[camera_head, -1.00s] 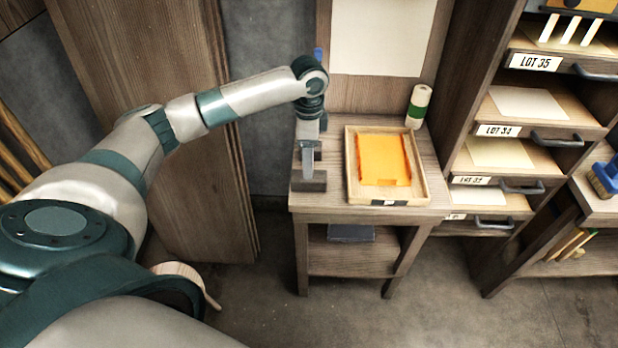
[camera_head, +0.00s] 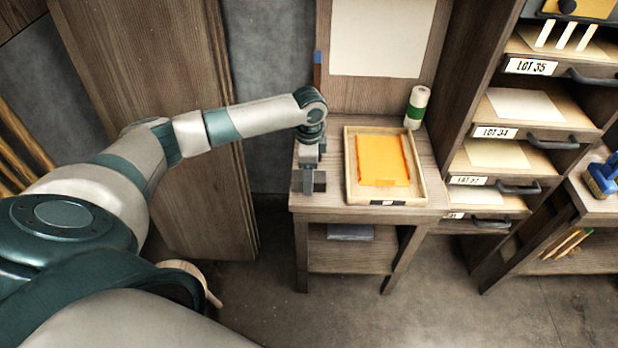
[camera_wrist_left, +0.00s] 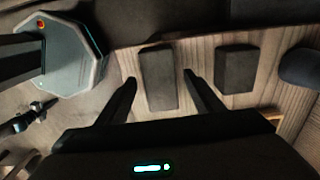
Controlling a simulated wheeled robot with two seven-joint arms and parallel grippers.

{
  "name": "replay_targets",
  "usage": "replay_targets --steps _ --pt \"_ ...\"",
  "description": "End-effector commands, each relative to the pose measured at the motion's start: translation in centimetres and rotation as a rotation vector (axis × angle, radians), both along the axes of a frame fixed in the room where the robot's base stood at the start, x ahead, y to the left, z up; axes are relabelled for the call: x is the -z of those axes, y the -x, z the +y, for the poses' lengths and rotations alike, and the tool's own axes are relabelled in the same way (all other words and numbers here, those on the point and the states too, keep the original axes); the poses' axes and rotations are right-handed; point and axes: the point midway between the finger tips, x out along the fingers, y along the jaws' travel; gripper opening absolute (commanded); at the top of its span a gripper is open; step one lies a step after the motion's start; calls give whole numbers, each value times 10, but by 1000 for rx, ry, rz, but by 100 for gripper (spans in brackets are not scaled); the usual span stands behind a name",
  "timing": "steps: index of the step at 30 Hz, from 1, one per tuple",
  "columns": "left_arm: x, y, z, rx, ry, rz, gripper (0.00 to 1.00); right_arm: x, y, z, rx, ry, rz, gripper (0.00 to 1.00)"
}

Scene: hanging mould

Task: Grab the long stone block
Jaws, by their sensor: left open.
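The long stone block (camera_wrist_left: 158,77) is a dark grey bar on the wooden side table. In the left wrist view it lies between the two spread fingers of my left gripper (camera_wrist_left: 160,78), with a gap visible on either side. A shorter dark block (camera_wrist_left: 236,68) lies to its right, outside the fingers. In the head view my left gripper (camera_head: 308,165) points down over the left end of the table and partly hides the long block (camera_head: 320,182). My left gripper is open.
A shallow wooden tray (camera_head: 434,190) with an orange sheet (camera_head: 382,160) stands close right of the gripper. A white and green roll (camera_head: 417,107) stands behind it. Labelled drawers (camera_head: 497,132) rise to the right. A tall wooden panel (camera_head: 165,120) stands left of the table.

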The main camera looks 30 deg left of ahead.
Motion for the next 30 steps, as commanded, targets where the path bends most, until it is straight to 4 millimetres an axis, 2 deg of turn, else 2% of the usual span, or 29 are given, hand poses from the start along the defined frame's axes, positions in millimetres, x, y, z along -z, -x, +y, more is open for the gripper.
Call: replay_targets --steps 6,19,24,27,30 --pt "13 0 0 2 -1 -2 61 -3 1 -2 -1 2 2 0" --pt "13 0 0 1 -1 -2 61 -3 1 -7 0 8 1 0" --pt "13 0 0 1 -1 -2 20 -3 1 -7 0 8 1 0" --pt "12 -1 0 1 0 -4 0 -3 1 -7 0 8 1 0" --pt "12 -1 0 1 0 -4 0 -3 1 -7 0 8 1 0"
